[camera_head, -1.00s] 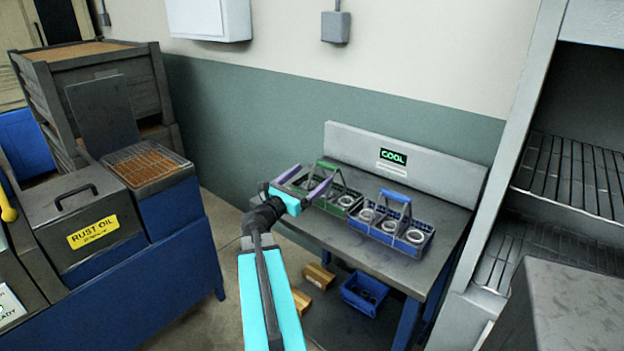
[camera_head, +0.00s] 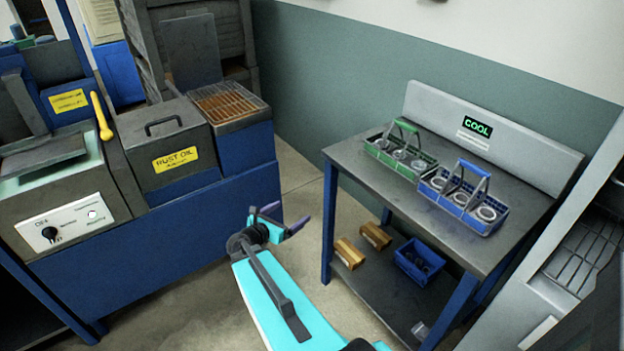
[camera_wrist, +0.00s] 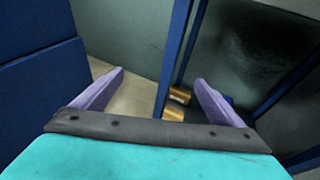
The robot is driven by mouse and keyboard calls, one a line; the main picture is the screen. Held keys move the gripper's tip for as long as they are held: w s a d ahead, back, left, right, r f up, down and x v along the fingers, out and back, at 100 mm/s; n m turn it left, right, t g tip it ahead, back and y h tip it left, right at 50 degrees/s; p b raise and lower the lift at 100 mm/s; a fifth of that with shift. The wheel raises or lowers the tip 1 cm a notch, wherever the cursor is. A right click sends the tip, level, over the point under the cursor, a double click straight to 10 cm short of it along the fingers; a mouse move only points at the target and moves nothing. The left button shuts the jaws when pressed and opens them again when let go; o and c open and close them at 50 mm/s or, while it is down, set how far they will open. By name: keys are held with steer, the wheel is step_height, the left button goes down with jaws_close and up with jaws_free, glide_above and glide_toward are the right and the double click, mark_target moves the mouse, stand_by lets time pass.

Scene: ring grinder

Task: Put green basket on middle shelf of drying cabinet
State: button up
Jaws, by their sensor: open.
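The green basket (camera_head: 385,151) stands upright on the grey table (camera_head: 350,163) under the COOL sign, with several metal rings in it and its handle up. My gripper (camera_head: 286,220) is open and empty in the gap left of the table, lower than the tabletop and apart from the basket. In the wrist view my gripper (camera_wrist: 158,88) has its two purple fingers spread, with floor and a blue table leg between them. The drying cabinet (camera_head: 540,306) shows only in part at the right edge; a wire rack (camera_head: 585,258) is visible in it, but its middle shelf cannot be made out.
A blue-handled basket (camera_head: 448,203) with rings stands right beside the green one. Below are a blue bin (camera_head: 428,256) and wooden blocks (camera_head: 347,252). The rust oil tank (camera_head: 172,158) and blue bench (camera_head: 190,225) stand at left. Open floor (camera_head: 190,305) lies between bench and table.

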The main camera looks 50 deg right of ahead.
steer(key=s+a+f+m+g+y, duration=0.25)
steer(key=s+a+f, duration=0.25)
steer(key=a+f, duration=0.65)
steer(key=s+a+f+m+g+y, duration=0.1)
steer(key=s+a+f+m+y, duration=0.3)
steer(key=a+f, duration=0.75)
steer(key=s+a+f+m+g+y, duration=0.2)
steer(key=s+a+m+y, duration=0.2)
steer(key=a, duration=0.5)
steer(key=s+a+f+m+g+y, duration=0.1)
steer(key=s+a+f+m+y, duration=0.2)
steer(key=s+a+m, duration=0.6)
steer(key=shift+s+a+f+g+y, duration=0.25)
steer(key=shift+s+a+g+y, duration=0.15)
steer(key=shift+s+a, duration=0.5)
steer(key=shift+s+d, duration=0.15)
steer(key=shift+d, duration=0.05)
